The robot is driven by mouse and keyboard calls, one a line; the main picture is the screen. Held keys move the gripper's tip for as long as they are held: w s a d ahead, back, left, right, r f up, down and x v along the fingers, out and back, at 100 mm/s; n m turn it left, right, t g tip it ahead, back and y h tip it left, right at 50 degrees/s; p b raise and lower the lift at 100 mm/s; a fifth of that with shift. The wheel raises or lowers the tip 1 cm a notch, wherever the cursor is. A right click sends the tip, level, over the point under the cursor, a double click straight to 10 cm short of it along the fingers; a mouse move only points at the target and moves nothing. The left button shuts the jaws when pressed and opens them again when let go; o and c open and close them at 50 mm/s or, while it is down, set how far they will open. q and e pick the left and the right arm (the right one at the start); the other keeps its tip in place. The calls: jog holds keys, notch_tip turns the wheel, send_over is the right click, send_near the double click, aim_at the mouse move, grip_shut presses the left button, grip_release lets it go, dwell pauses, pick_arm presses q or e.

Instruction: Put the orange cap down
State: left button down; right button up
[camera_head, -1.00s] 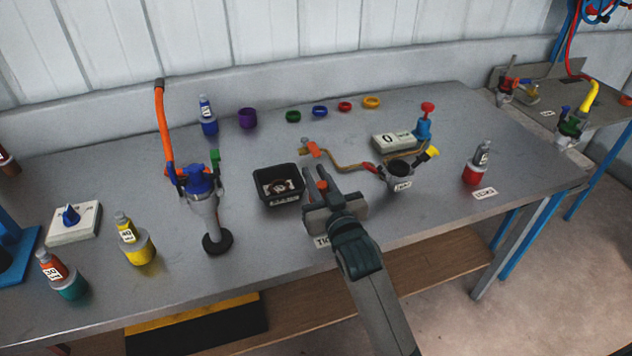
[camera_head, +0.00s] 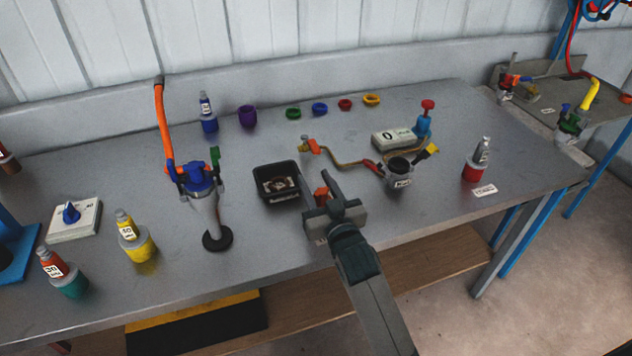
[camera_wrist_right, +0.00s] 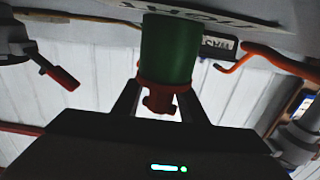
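The orange cap (camera_head: 321,196) is between the fingers of my right gripper (camera_head: 322,193) in the head view, at the front of the grey table, just right of the black tray. In the right wrist view the orange piece (camera_wrist_right: 160,97) adjoins a green cylinder (camera_wrist_right: 170,48), close to a lettered white label. The fingers of my right gripper (camera_wrist_right: 161,98) stand on both sides of the orange piece with gaps, so it is open around it. The cap's underside is hidden in the head view. My left gripper is out of view.
The black tray (camera_head: 258,187) stands just left of my right gripper. A grey pot (camera_head: 398,179) with a copper tube is to the right. The grey device with blue top (camera_head: 202,205) and orange hose stands left. Several coloured rings lie at the back. Bare table lies front right.

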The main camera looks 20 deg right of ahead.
aim_at(323, 195)
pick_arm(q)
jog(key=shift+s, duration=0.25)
pick_arm(e)
jog(key=shift+r, duration=0.15)
